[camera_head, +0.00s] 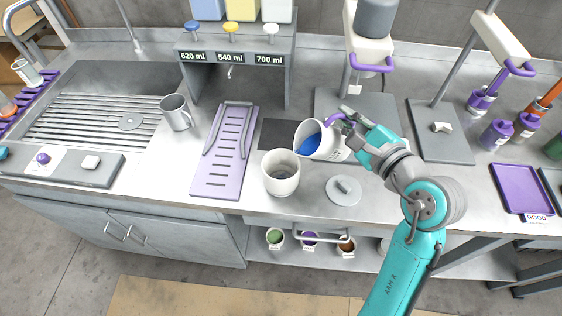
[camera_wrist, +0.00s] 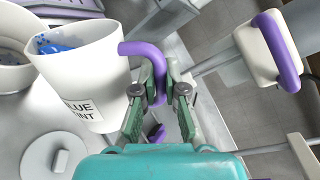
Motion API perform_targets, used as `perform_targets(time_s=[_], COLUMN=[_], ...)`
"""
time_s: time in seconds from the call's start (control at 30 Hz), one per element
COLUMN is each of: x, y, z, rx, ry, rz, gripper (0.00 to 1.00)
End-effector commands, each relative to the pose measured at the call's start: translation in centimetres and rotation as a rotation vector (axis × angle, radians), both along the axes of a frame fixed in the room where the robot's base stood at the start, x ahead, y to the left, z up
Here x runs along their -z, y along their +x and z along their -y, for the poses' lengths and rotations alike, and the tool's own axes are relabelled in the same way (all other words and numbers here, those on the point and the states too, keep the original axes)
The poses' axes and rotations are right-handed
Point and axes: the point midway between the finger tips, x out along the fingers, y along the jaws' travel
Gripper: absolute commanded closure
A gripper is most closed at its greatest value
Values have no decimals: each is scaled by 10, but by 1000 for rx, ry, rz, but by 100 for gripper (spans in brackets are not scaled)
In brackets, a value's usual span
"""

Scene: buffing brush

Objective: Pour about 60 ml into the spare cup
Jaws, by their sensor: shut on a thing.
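My gripper (camera_head: 350,130) is shut on the purple handle of a white cup (camera_head: 328,150) with blue liquid inside. The cup is held tilted, its mouth to the left, and its label reads in part "LUE" and "INT" in the wrist view (camera_wrist: 88,75). A white open cup (camera_head: 281,180) stands upright on the counter, just left of and below the tilted cup's mouth. Its rim also shows in the wrist view (camera_wrist: 14,80). I cannot see a stream between the cups or the level in the standing cup.
A round grey lid (camera_head: 344,190) with a knob lies right of the standing cup. A lilac slotted tray (camera_head: 222,180) lies to the left, and a metal mug (camera_head: 176,112) stands near the sink. A dispenser (camera_head: 236,66) with volume labels stands behind.

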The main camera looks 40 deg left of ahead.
Motion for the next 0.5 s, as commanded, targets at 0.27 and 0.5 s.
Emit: perform_targets(time_s=[0.27,0.5], x=[-4,-4], y=[-2,-3], z=[-1,-2], rx=[0,0], ry=[-18,-19], rz=[29,32], gripper=[100,100])
